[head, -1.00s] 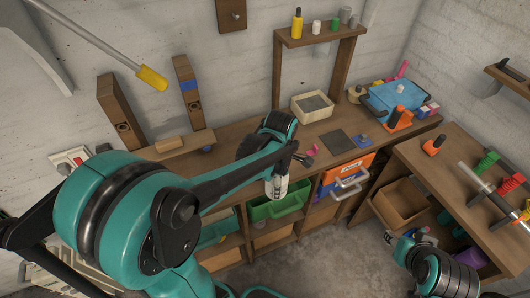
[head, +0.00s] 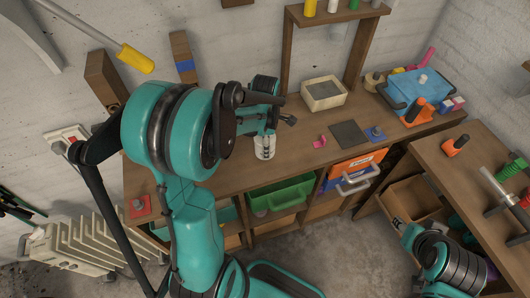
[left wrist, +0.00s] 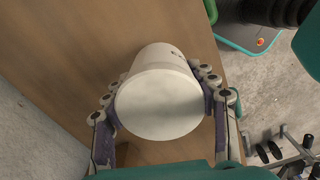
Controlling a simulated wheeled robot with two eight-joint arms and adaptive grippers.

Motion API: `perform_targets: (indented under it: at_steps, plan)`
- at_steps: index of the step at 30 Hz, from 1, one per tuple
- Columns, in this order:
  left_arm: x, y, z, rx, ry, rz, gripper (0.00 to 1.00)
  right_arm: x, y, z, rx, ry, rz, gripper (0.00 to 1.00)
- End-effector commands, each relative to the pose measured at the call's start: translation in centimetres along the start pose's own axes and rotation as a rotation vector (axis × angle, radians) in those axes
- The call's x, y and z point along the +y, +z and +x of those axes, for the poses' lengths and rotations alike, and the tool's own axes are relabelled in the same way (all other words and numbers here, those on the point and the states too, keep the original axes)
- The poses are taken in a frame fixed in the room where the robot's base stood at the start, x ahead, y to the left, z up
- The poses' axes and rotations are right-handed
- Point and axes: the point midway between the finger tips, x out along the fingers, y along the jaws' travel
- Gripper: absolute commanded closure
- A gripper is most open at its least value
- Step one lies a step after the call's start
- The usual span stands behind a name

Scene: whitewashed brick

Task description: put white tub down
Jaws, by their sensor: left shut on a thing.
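The white tub (left wrist: 158,104) is held between the two purple-padded fingers of my left gripper (left wrist: 163,108) in the left wrist view. Its round, plain end faces the camera, and the brown wooden bench top lies behind it. In the head view my left gripper (head: 265,150) is over the front part of the bench top (head: 222,165), left of the pink piece. I cannot tell whether the tub touches the wood. My right gripper (head: 398,223) is low at the right, by an open drawer, away from the tub; its fingers are too small to judge.
A cream box (head: 323,95), dark square mat (head: 349,134), pink piece (head: 320,141) and blue piece (head: 375,134) are on the bench to the right. A blue case (head: 416,88) stands farther right. A green bin (head: 282,194) sits below. Bare wood lies around the gripper.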

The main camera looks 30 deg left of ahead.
Motion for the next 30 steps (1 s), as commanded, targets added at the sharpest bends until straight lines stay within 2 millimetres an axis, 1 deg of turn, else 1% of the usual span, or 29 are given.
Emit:
perform_targets:
  at_steps: [4, 9, 11, 17, 21, 22, 24, 30]
  plan:
    - [0.1, -0.1, 1.3, 0.0, 0.0, 0.001, 0.84, 0.0, 0.3, 0.4, 0.0, 0.0, 0.0, 0.6]
    - [0.1, -0.1, 3.9, 0.0, 0.0, 0.0, 0.84, 0.0, 0.9, 1.2, 0.0, 0.0, 0.0, 0.6]
    - [0.1, 0.0, 4.2, 0.0, 0.0, 0.0, 0.84, 0.0, 0.9, 1.3, 0.0, 0.0, 0.0, 0.6]
    - [0.1, 0.0, 4.0, 0.0, 0.0, 0.0, 0.84, 0.0, 0.8, 1.2, 0.0, 0.0, 0.0, 0.6]
    - [0.1, 0.0, 4.5, 0.0, 0.0, 0.0, 0.84, 0.0, 1.1, 1.5, 0.0, 0.0, 0.0, 0.6]
    - [0.1, 0.0, 4.4, 0.0, 0.0, 0.0, 0.37, 0.0, 1.0, 1.5, 0.0, 0.0, 0.0, 0.6]
    - [0.1, 0.0, 4.3, 0.0, 0.0, 0.0, 0.22, 0.0, 1.0, 1.4, 0.0, 0.0, 0.0, 0.6]
    - [0.1, 0.0, 4.3, 0.0, 0.0, 0.0, 0.22, 0.0, 1.0, 1.4, 0.0, 0.0, 0.0, 0.6]
